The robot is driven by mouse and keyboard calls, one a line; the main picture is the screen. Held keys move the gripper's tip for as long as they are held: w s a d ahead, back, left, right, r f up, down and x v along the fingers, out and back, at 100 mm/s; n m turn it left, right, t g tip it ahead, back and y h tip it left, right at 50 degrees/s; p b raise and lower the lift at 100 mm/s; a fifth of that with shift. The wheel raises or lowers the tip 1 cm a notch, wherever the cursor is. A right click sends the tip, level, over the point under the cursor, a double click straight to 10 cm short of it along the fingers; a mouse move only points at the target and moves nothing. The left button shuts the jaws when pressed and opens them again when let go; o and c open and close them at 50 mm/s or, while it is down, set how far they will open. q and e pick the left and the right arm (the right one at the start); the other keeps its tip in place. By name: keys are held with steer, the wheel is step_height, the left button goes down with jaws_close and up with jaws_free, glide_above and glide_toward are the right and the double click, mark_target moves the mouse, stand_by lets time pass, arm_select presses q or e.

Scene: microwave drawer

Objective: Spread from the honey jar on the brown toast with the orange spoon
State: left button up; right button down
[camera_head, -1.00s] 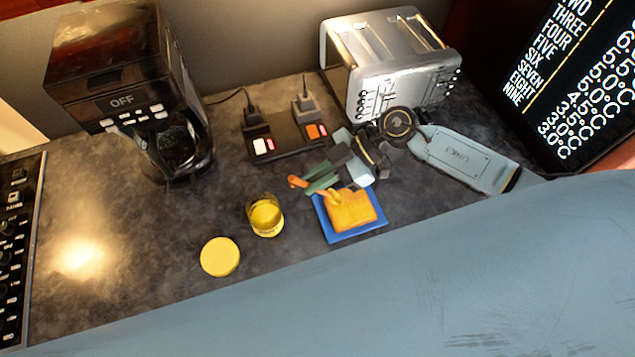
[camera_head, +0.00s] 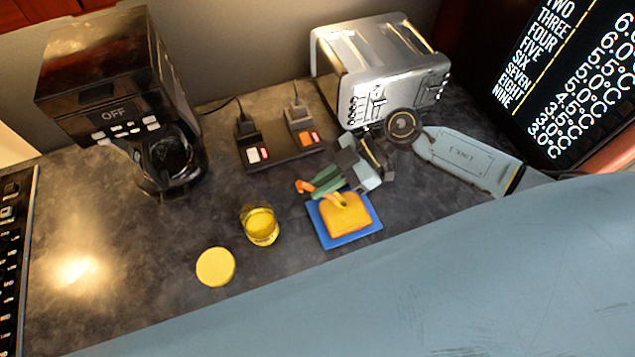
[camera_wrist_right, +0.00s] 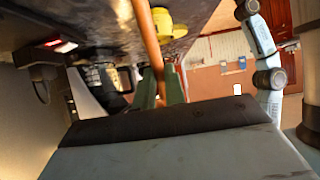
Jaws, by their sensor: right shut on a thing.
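The brown toast (camera_head: 346,218) lies on a blue square plate (camera_head: 368,229) on the dark counter in the head view. The honey jar (camera_head: 260,226) stands open to the left of the plate, yellow inside. My right gripper (camera_head: 318,186) is shut on the orange spoon (camera_head: 305,187), just above the far edge of the toast. A yellow part at the spoon's lower end lies over the toast; I cannot tell whether it touches. In the right wrist view the spoon's orange handle (camera_wrist_right: 149,38) runs up from between the green fingers (camera_wrist_right: 160,88). My left gripper is not in view.
A yellow lid (camera_head: 216,267) lies left of the jar. A coffee maker (camera_head: 118,110) stands at the back left, a silver toaster (camera_head: 385,70) behind my right arm, and a power strip (camera_head: 285,150) between them. The counter's left middle is clear.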

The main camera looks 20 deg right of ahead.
steer(key=shift+d, duration=0.15)
steer(key=shift+s+d, duration=0.1)
steer(key=shift+d, duration=1.2)
steer(key=shift+a, duration=0.2)
steer(key=shift+a, duration=1.3)
steer(key=shift+a, duration=0.15)
steer(key=shift+a+r, duration=0.1)
steer(key=shift+a, duration=1.15)
steer(key=shift+d, duration=0.2)
